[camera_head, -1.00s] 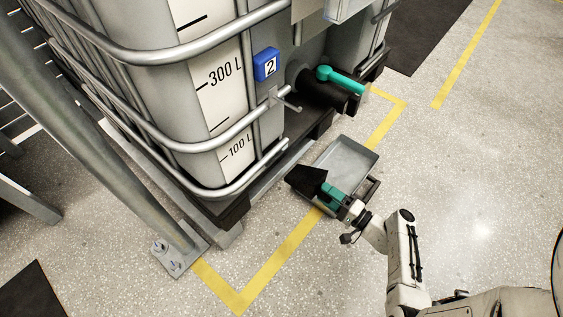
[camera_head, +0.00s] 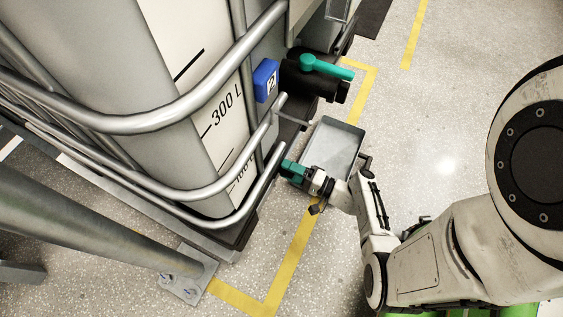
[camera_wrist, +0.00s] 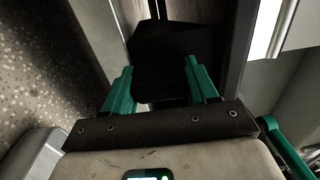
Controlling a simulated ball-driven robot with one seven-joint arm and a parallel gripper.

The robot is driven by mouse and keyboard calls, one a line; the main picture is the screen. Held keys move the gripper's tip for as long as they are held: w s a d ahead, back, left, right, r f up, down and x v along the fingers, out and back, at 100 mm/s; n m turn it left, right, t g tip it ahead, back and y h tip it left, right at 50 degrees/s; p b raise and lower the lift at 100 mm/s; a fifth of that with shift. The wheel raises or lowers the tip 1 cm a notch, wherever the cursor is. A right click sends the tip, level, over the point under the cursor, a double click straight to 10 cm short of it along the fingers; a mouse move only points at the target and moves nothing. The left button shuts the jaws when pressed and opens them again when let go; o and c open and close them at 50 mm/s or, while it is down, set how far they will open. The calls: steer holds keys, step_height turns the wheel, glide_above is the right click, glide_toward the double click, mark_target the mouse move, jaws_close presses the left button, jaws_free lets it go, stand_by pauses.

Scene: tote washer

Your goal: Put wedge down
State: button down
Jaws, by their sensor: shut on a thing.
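The black wedge (camera_wrist: 172,52) shows in the wrist view, between the green fingers of my gripper (camera_wrist: 160,70). My gripper is shut on it. In the head view my gripper (camera_head: 289,168) is low at the lower edge of the big tank (camera_head: 165,50), beside its cage bars. The wedge is hidden there behind the tank's cage and lower edge. I cannot tell whether the wedge touches the floor or the tank's base.
A grey metal tray (camera_head: 345,128) stands on the floor just beyond my gripper. A black valve (camera_head: 312,84) with a teal handle (camera_head: 325,68) juts out above it. A steel post foot (camera_head: 185,275) stands at lower left.

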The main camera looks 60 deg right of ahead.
steer(key=shift+s, duration=0.3)
steer(key=shift+w+f, duration=0.1)
steer(key=shift+f, duration=0.1)
steer(key=shift+f, duration=0.15)
steer(key=shift+c, duration=1.5)
jaws_free()
